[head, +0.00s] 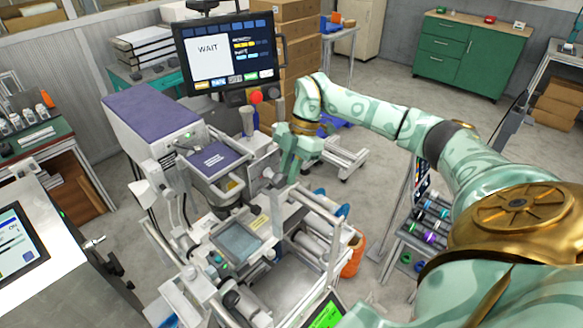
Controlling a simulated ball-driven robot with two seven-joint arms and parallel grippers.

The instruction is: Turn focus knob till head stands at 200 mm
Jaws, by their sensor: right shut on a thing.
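The machine's head (212,160), with a purple top, stands in the middle of the head view. My right gripper (275,179) reaches in from the right and is shut at the head's right side, on what looks like the focus knob (267,174). The gripper hides most of the knob, and its angle cannot be read. A monitor (226,52) behind shows "WAIT" in a white panel; its smaller text is too small to read. I see no readable millimetre scale. My left gripper is not in view.
A red button (256,97) sits below the monitor. Metal rails (322,222) run along the machine's right side, close to my right arm. An orange bin (353,256) stands on the floor there. A green cabinet (462,53) stands far back, with open floor before it.

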